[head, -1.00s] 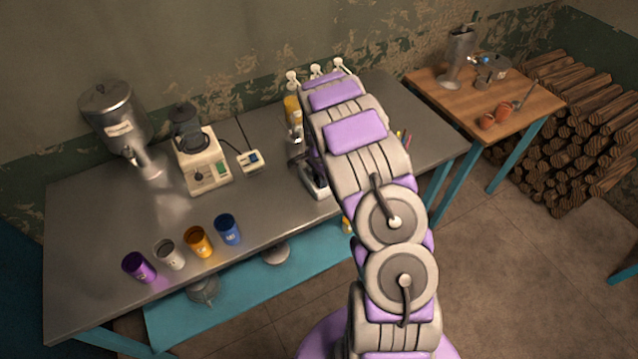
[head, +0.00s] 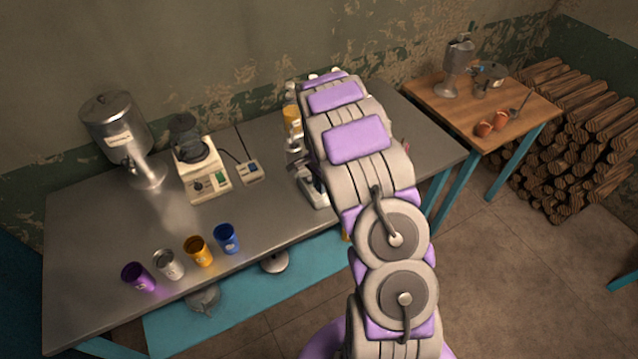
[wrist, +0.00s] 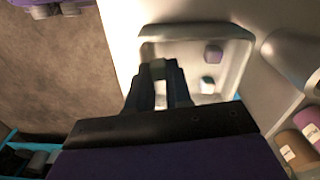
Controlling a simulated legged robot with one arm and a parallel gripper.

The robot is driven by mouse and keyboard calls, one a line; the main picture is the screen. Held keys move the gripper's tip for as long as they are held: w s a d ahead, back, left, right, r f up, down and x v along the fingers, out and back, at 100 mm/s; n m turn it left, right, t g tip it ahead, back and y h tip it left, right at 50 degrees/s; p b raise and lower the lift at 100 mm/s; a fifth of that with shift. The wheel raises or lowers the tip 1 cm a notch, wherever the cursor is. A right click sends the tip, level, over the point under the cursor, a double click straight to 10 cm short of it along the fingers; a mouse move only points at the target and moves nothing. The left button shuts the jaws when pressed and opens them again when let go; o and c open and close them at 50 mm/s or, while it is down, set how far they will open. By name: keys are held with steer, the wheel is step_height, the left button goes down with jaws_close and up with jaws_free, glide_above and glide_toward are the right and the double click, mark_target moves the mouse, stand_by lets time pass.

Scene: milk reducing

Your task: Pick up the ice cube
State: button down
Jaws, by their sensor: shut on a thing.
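In the wrist view, my gripper (wrist: 158,72) has its two dark fingers closed on a small pale grey ice cube (wrist: 158,66) at the fingertips. The fingers are over a white tray (wrist: 240,50). Two more ice cubes lie in the tray, one near its upper right (wrist: 213,55) and one lower down (wrist: 207,84). I cannot tell how high the held cube is above the tray floor.
The metal table (head: 110,215) carries a steel dispenser (head: 118,130), a blender base (head: 202,175) and several cups, with a blue cup (head: 227,238) at the right of the row. A wooden table (head: 440,110) stands at right. Jars (wrist: 295,148) show beside the tray.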

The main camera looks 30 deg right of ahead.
steer(key=s+a+r+p, duration=0.1)
steer(key=s+a, duration=0.1)
steer(key=s, duration=1.2)
steer(key=shift+s+a+r, duration=0.15)
steer(key=shift+s+a, duration=0.05)
